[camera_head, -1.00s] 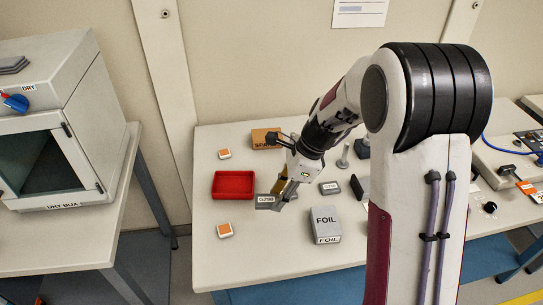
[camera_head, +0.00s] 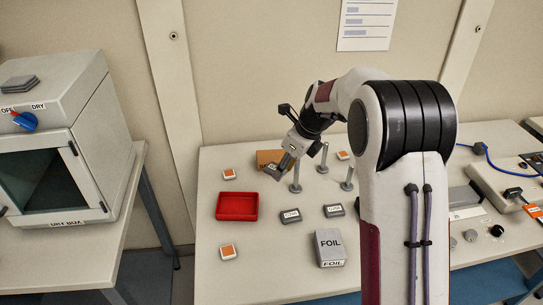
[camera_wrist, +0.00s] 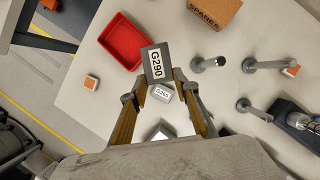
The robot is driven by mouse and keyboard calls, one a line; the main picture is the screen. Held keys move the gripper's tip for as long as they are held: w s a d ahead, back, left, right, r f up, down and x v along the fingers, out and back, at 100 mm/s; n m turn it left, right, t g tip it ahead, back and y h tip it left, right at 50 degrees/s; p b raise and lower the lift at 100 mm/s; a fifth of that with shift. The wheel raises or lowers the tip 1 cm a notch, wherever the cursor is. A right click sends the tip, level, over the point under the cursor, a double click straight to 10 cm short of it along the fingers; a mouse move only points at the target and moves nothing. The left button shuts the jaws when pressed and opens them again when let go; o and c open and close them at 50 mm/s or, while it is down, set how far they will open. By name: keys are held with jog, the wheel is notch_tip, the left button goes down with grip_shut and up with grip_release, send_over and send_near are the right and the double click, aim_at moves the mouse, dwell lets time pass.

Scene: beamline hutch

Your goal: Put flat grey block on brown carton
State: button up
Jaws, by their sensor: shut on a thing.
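My gripper (camera_wrist: 157,76) is shut on a flat grey block (camera_wrist: 155,58) with a white label that reads G290. It holds the block above the table; the block also shows in the head view (camera_head: 273,172). The brown carton (camera_wrist: 214,10), marked SPARES, stands on the table, beyond and to the right of the held block in the wrist view. In the head view the carton (camera_head: 264,157) is partly hidden behind my gripper. The block's height above the carton is hard to tell.
A red tray (camera_head: 237,206) lies left of two labelled grey blocks (camera_head: 290,216) (camera_head: 334,210). A FOIL box (camera_head: 330,247) stands in front. Upright metal posts (camera_head: 347,180) stand right of the carton. Orange-topped squares (camera_head: 228,252) lie around. A dry box (camera_head: 55,170) stands at left.

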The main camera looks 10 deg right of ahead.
jog(key=w+d+m+h, duration=0.1)
jog(key=w+m, duration=0.2)
jog(key=w, duration=0.7)
jog(key=m+t, duration=0.1)
jog(key=m, duration=0.1)
send_near(278, 158)
jog(key=s+a+r, duration=0.1)
jog(key=a, duration=0.1)
jog(key=shift+w+a+f+n, duration=0.1)
jog(key=shift+a+f+n, duration=0.05)
jog(key=shift+f, duration=0.2)
jog(key=shift+w+a+f+n, duration=0.15)
jog(key=shift+a+f, duration=0.05)
jog(key=shift+f, duration=0.2)
jog(key=shift+f, duration=2.5)
jog(key=shift+f, duration=0.1)
jog(key=o, duration=1.2)
jog(key=shift+c, duration=0.2)
